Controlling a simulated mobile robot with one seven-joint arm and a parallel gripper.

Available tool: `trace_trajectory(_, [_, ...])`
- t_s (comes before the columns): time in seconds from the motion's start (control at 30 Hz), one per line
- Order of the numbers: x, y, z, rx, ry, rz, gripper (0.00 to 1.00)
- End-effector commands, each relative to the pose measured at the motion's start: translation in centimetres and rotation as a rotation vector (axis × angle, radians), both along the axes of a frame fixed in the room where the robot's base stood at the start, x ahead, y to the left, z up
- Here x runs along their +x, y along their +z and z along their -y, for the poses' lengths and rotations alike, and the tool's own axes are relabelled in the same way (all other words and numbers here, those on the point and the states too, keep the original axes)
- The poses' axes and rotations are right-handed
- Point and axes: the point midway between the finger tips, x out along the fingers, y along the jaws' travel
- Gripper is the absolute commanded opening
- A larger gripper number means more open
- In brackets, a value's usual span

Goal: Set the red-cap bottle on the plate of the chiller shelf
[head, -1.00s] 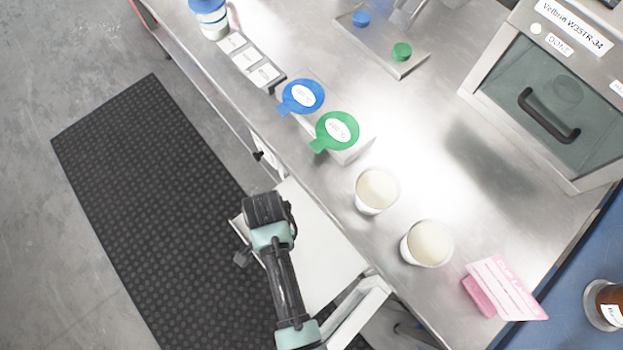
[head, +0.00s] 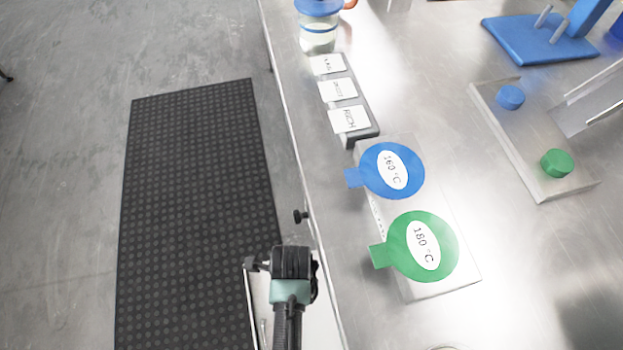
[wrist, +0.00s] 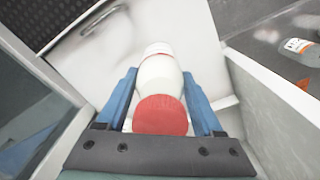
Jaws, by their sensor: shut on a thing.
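The red-cap bottle (wrist: 158,78) is white and sits between the blue fingers of my gripper (wrist: 159,86) in the wrist view. Its red cap faces the camera and its body points away. My gripper is shut on it. In the head view my arm is at the bottom, beside the counter's front edge, and the bottle cannot be made out there. I cannot identify the chiller shelf or its plate in either view.
White panels (wrist: 262,95) flank my gripper in the wrist view; another bottle with an orange label (wrist: 300,50) lies at the right. The steel counter (head: 430,110) holds a blue disc (head: 392,170), a green disc (head: 422,246) and a jar (head: 318,35). A black mat (head: 195,210) covers the floor left.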

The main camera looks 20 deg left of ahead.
Motion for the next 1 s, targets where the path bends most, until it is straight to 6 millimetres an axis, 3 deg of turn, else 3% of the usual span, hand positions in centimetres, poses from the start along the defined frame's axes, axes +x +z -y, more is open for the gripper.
trace_trajectory(0.2, [0.0, -4.4, 0.0, 0.000, 0.001, -0.001, 0.00])
trace_trajectory(0.47, [0.0, -6.6, 0.0, 0.000, 0.002, 0.000, 0.00])
trace_trajectory(0.67, [0.0, -9.5, 0.0, 0.000, 0.001, 0.000, 0.00])
trace_trajectory(1.0, [0.0, -9.8, 0.0, 0.001, 0.001, 0.001, 0.00])
